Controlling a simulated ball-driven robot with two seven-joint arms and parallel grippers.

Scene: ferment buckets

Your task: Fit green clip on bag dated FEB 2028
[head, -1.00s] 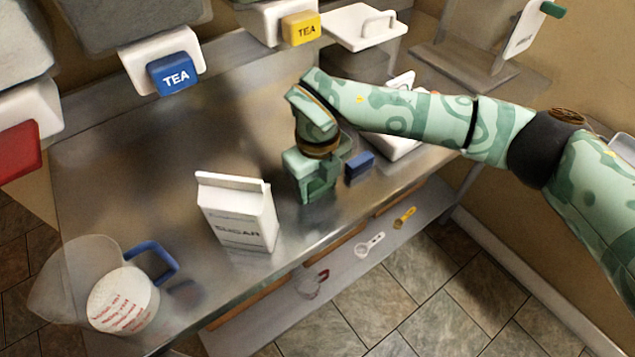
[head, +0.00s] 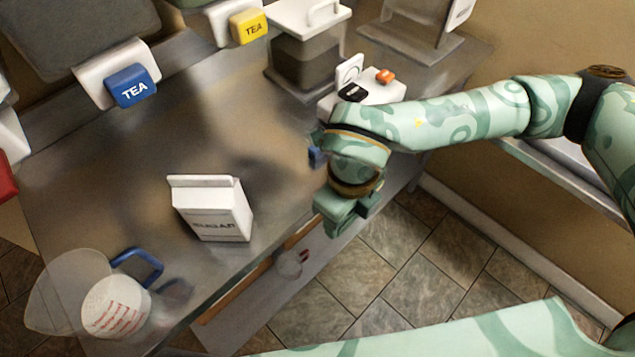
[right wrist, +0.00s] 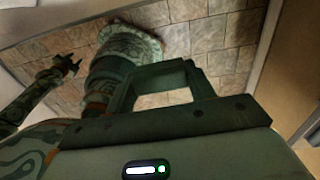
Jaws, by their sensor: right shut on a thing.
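My right gripper (head: 343,218) is past the front edge of the steel counter (head: 270,130), above the floor and pointing down. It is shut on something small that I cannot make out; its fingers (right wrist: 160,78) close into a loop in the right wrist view. I cannot pick out a green clip apart from the green gripper. No bag dated FEB 2028 can be read. My left gripper (right wrist: 68,65) shows small in the right wrist view, with its fingers apart and empty; it is outside the head view.
A sugar carton (head: 212,208) and a measuring jug (head: 115,305) stand on the counter. A blue block (head: 316,157) lies beside my right wrist. A white box (head: 385,92) holds black and orange pieces. A lower shelf runs under the counter.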

